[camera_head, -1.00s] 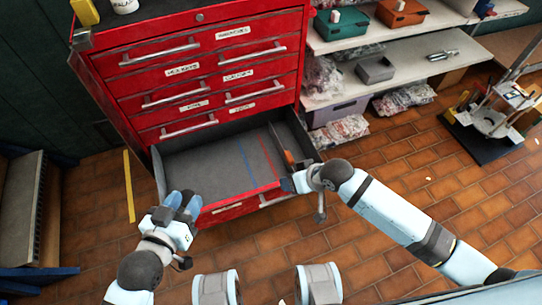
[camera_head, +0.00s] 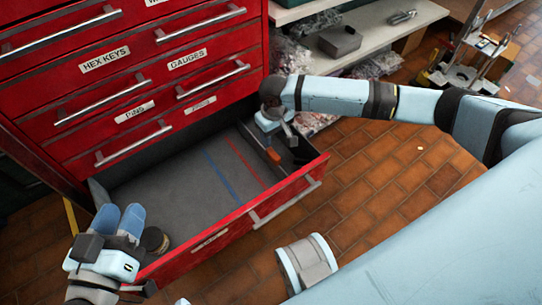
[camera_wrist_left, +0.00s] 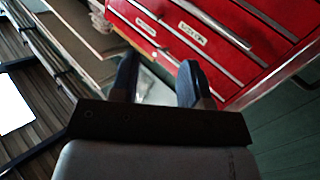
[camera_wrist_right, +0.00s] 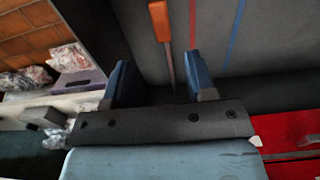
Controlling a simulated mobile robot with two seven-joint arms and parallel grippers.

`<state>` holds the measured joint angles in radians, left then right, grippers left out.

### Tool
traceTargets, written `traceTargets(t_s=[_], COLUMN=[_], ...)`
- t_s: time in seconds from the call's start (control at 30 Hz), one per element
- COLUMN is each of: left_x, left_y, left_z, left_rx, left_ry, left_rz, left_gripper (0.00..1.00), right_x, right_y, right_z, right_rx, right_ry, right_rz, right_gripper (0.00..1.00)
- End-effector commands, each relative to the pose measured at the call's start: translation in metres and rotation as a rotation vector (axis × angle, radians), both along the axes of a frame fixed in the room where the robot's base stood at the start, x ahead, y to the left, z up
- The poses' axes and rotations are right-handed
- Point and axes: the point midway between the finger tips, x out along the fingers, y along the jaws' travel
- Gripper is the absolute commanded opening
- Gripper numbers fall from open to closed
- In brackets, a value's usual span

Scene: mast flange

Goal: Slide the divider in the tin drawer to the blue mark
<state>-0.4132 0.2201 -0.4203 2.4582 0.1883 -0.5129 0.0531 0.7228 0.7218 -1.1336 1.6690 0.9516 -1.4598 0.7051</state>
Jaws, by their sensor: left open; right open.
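The tin drawer (camera_head: 200,245) is open, with a grey floor. A blue mark (camera_head: 221,178) and a red mark (camera_head: 245,160) run across it. The divider, a thin grey plate with an orange tab (camera_head: 273,155), stands right of the red mark; its tab also shows in the right wrist view (camera_wrist_right: 159,20). My right gripper (camera_head: 280,128) is open over the drawer's back right. In the right wrist view its fingers (camera_wrist_right: 161,82) lie either side of the divider's line; contact cannot be told. My left gripper (camera_head: 118,218) is open and empty at the drawer's left front corner.
A dark round container (camera_head: 153,240) sits in the drawer's left front corner. Shut drawers with bar handles (camera_head: 122,145) rise above. Shelves (camera_head: 370,40) with a grey bin (camera_head: 340,40) and bagged items stand to the right. The brick floor (camera_head: 370,185) is partly clear.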

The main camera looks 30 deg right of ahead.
Motion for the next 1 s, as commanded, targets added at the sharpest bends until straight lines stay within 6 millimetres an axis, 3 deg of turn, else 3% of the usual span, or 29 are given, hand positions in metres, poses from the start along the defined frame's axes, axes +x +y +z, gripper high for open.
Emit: traceTargets(t_s=[0.03, 0.1, 0.4, 0.6, 0.93, 1.0], left_x=[0.002, 0.003, 0.019, 0.023, 0.025, 0.025], left_y=[0.001, 0.001, 0.011, 0.014, 0.015, 0.015], left_z=[-0.01, -0.017, -0.011, -0.007, -0.005, -0.005], left_rx=[0.015, 0.036, 0.139, 0.173, 0.181, 0.181], left_ry=[-0.004, -0.004, -0.187, -0.248, -0.261, -0.261], left_rz=[-0.004, -0.011, -0.001, 0.005, 0.005, 0.005], left_gripper=[0.43, 0.43, 0.43, 0.43, 0.43, 0.43], right_x=[0.0, 0.0, 0.0, 0.0, 0.0, 0.0], right_y=[0.0, 0.0, 0.001, 0.001, 0.001, 0.001], right_z=[-0.018, -0.034, -0.089, -0.104, -0.106, -0.106], right_rx=[-0.001, 0.0, 0.001, 0.001, 0.001, 0.001], right_ry=[0.002, 0.001, -0.001, -0.002, -0.002, -0.002], right_rz=[0.0, 0.001, 0.002, 0.001, 0.001, 0.001], right_gripper=[0.51, 0.51, 0.51, 0.51, 0.51, 0.35])
